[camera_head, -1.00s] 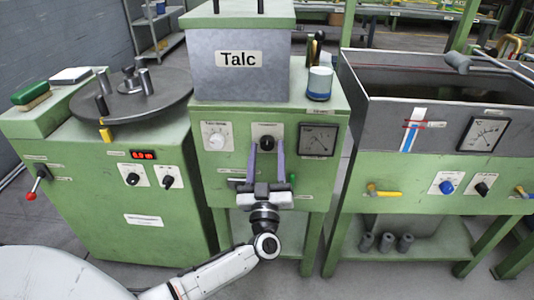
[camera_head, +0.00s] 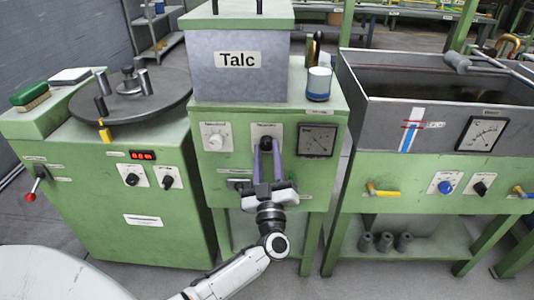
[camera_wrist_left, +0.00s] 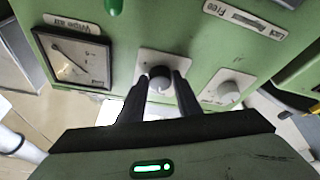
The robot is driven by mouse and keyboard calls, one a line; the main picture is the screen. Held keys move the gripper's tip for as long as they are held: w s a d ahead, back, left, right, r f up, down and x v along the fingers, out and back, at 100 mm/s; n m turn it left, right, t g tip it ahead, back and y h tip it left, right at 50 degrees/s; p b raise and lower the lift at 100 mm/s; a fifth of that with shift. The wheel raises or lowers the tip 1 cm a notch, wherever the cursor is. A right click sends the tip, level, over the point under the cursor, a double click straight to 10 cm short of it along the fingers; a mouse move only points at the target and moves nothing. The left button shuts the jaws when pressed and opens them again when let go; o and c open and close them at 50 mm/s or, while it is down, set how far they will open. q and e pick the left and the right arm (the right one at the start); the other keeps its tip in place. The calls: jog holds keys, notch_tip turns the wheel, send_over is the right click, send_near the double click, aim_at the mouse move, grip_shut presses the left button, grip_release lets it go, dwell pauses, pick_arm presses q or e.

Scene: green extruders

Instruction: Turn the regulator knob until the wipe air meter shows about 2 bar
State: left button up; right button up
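The black regulator knob (camera_head: 266,143) is on a white plate on the green front below the Talc box. It also shows in the left wrist view (camera_wrist_left: 160,76). My left gripper (camera_head: 267,149) faces the panel with its two fingers on either side of this knob. In the left wrist view its fingertips (camera_wrist_left: 160,82) are close against the knob's sides, so it looks shut on it. The square wipe air meter (camera_head: 318,141) is right of the knob, and at the left in the left wrist view (camera_wrist_left: 74,62). Its reading is too small to tell. My right gripper is out of view.
A white dial (camera_head: 215,137) sits left of the knob on the same panel. A white-and-blue pot (camera_head: 319,84) stands on the cabinet top. A round-topped machine (camera_head: 131,97) is at the left, and a trough (camera_head: 440,90) at the right.

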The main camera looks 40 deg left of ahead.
pick_arm(q)
jog(key=o, duration=0.3)
jog(key=v, duration=1)
jog(key=shift+s, duration=0.15)
jog(key=shift+f, duration=0.1)
